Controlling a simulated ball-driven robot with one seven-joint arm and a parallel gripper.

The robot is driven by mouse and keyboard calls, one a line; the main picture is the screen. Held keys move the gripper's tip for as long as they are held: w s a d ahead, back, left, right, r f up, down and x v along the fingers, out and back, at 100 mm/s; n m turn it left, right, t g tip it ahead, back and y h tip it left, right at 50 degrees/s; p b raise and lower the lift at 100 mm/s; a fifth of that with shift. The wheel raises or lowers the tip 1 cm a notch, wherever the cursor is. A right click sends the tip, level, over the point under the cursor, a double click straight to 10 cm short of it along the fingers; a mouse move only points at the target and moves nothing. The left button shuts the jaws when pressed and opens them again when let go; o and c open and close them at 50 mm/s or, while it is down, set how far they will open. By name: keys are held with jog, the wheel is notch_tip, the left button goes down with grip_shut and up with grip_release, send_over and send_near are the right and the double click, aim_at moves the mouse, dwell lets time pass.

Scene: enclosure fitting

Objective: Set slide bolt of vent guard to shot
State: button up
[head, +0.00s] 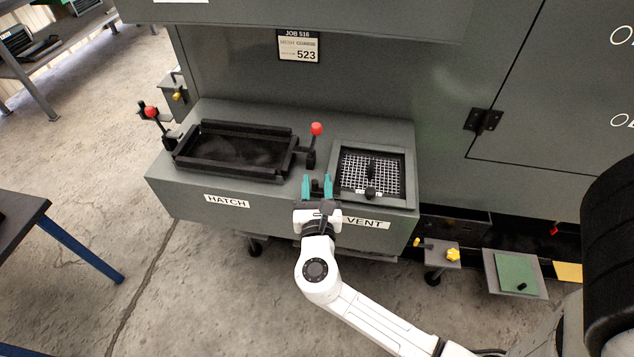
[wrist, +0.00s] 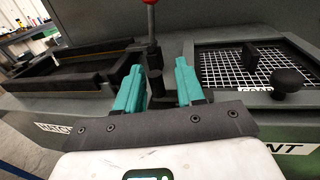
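The vent guard (head: 353,180) is a white mesh panel in a dark frame, on the right of the grey bench above the VENT label (head: 363,222). It bears a black upright handle (head: 371,168) and a round black knob (head: 371,192) at its front edge; the knob also shows in the wrist view (wrist: 288,80). My gripper (head: 317,184) is open just left of the guard, its teal fingers apart. Between them in the wrist view stands a short black post (wrist: 155,82); no grip on it is visible. I cannot tell which part is the slide bolt or its setting.
Left of my gripper is the black hatch frame (head: 190,168), with red-knobbed levers at its left (head: 150,111) and right (head: 317,129). The right lever stands close behind my fingers. Small white labels flank the guard's knob. A side plate with yellow knobs (head: 437,253) is at lower right.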

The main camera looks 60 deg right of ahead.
jog(key=v, duration=1)
jog(key=shift+s+d, duration=0.1)
jog(key=shift+d, duration=0.05)
jog(key=s+d+f+m+g+y, duration=0.5)
jog(key=s+f+m+g+y, duration=0.15)
jog(key=m, duration=0.85)
jog(key=s+a+f+m+g+y, duration=0.1)
jog(key=s+a+f+m+y, duration=0.2)
jog(key=a+m+y, duration=0.5)
jog(key=a+m, duration=0.1)
jog(key=a, duration=0.1)
jog(key=shift+a+f+m+g+y+p, duration=0.2)
jog(key=shift+a+m+g+y+p, duration=0.05)
jog(key=shift+m+g+y+p, duration=0.1)
jog(key=shift+s, duration=0.15)
dwell(0.5)
